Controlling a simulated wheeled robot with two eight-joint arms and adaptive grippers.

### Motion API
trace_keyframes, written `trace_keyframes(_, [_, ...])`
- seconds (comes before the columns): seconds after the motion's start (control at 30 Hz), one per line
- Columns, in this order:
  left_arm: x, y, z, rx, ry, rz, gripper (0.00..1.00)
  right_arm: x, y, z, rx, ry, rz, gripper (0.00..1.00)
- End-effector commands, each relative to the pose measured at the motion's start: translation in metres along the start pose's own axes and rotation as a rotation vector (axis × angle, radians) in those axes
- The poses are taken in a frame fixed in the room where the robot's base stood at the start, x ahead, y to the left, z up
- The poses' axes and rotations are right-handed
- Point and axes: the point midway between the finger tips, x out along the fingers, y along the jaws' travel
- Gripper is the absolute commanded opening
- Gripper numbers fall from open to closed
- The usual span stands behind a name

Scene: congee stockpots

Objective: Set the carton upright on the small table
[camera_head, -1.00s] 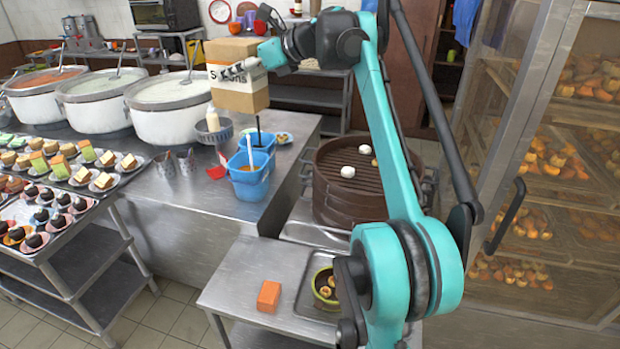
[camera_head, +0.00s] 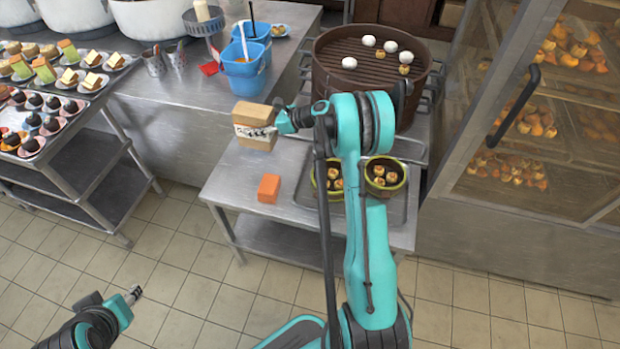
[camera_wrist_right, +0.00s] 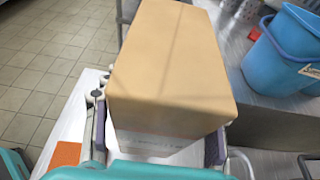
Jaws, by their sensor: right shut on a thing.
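The carton (camera_head: 255,113) is a tan box with a white printed band, held near the far left corner of the small table (camera_head: 225,188). It looks about upright. Whether its base touches the tabletop is unclear. My right gripper (camera_head: 258,131) is shut on the carton, its fingers on two opposite sides. In the right wrist view the carton's broad tan face (camera_wrist_right: 170,65) fills the middle, with a dark finger pad at each side. My left gripper (camera_head: 133,293) is low at the left over the floor, away from the carton; its jaw opening is too small to judge.
An orange block (camera_head: 269,188) lies on the small table, nearer the front. Bowls of buns (camera_head: 385,176) stand on a tray at its right. Blue buckets (camera_head: 245,70) are on the counter behind. A large brown steamer (camera_head: 370,75) stands beyond the table.

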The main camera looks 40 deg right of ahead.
Motion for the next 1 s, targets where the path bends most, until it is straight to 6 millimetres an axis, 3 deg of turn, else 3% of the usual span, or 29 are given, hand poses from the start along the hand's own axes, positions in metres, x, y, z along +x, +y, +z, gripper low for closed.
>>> trace_keyframes(0.27, [0.004, 0.0, 0.003, 0.0, 0.0, 0.0, 0.4, 0.01, 0.01, -0.011, -0.002, -0.001, 0.004, 0.17])
trace_keyframes(0.7, [0.034, 0.0, 0.024, 0.0, 0.0, 0.0, 0.4, 0.097, 0.073, -0.037, -0.003, -0.001, 0.005, 0.17])
trace_keyframes(1.0, [0.041, 0.0, 0.03, 0.0, 0.0, 0.0, 0.4, 0.113, 0.082, -0.049, -0.001, 0.0, 0.001, 0.17])
